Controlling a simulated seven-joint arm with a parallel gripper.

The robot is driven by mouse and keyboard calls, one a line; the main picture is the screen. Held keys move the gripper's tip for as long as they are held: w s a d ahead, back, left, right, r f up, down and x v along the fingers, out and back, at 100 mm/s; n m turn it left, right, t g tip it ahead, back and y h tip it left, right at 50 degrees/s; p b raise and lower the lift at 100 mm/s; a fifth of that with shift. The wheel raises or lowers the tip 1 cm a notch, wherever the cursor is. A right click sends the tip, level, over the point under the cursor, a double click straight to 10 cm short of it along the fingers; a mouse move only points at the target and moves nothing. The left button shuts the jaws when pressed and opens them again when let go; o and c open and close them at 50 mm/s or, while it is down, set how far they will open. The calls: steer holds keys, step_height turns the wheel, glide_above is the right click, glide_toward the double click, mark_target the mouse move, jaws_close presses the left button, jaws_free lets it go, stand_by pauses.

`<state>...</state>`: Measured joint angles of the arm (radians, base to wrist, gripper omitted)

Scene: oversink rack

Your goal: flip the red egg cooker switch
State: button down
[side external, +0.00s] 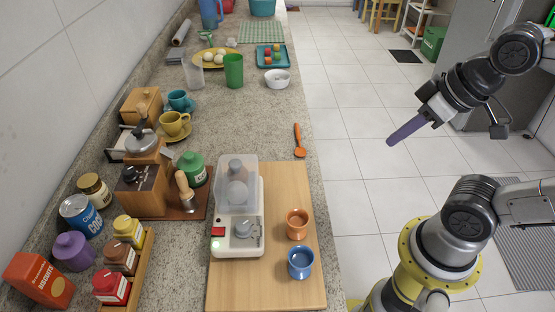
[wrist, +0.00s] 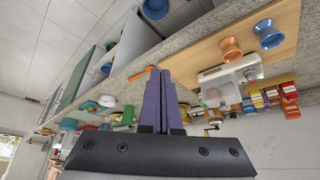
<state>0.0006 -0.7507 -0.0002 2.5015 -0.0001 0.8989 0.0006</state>
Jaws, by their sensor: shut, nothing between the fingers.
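The egg cooker (side external: 224,243) is a white appliance with a clear lid (side external: 236,182), standing on a wooden board on the counter. Its red switch (side external: 218,231) is on the front left, beside a small green light and a grey dial (side external: 247,231). Whether the switch is up or down is too small to tell. The egg cooker also shows in the wrist view (wrist: 228,72). My gripper (side external: 391,142), with long purple fingers, is shut and empty. It hangs over the floor, right of the counter and well away from the egg cooker. It also shows in the wrist view (wrist: 160,72).
An orange egg cup (side external: 297,224) and a blue egg cup (side external: 300,263) stand on the wooden board (side external: 284,182), right of the egg cooker. An orange spoon (side external: 299,140) lies near the counter edge. Jars and a coffee grinder (side external: 144,187) crowd the left.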

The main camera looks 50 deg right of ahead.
steer(key=w+a+r+n, duration=0.3)
steer(key=w+r+n, duration=0.35)
steer(key=n, duration=0.55)
steer(key=n+g+y, duration=0.2)
steer(key=n+g, duration=0.2)
steer(key=n, duration=1.1)
glide_above(215, 231)
steer(key=s+d, duration=0.2)
steer(key=s+d+x, duration=0.1)
steer(key=x, duration=0.3)
steer(key=shift+w+f, duration=0.1)
steer(key=x, duration=1.4)
steer(key=shift+d, duration=0.25)
